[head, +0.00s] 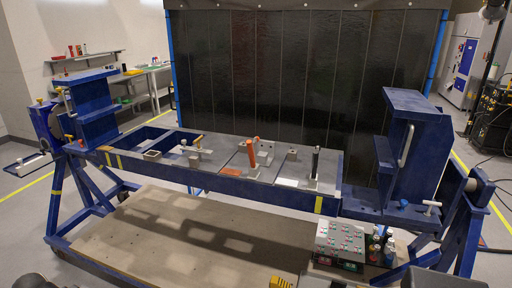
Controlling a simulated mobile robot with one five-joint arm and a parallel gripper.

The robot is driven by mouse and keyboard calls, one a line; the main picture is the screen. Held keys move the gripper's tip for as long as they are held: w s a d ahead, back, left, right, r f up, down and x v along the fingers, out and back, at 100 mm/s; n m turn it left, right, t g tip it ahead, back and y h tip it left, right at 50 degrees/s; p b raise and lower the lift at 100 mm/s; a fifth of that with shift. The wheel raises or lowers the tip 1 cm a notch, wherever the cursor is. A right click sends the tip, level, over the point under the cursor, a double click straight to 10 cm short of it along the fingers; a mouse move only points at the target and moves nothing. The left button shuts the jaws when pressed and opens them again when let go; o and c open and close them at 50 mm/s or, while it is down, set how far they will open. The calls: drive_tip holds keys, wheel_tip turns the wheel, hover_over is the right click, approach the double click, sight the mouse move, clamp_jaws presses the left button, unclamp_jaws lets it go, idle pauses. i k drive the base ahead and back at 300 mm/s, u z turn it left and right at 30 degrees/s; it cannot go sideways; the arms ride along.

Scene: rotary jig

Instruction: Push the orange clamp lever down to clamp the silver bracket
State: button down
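The orange clamp lever (251,153) stands nearly upright on the blue jig's long beam, near the middle of the picture. A small silver bracket-like block (265,146) is just behind and to the right of it. The pieces are small, so I cannot tell whether the lever's clamp touches the block. My gripper cannot be made out in the head view.
The blue rotary jig (214,182) spans the view between two tall end posts. A black upright handle (315,161) stands right of the orange lever. A control box (340,241) sits at the front right. A dark screen (300,70) stands behind.

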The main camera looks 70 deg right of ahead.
sight(249, 143)
drive_tip(key=z, duration=0.15)
drive_tip(key=i, duration=1)
drive_tip(key=u, duration=0.05)
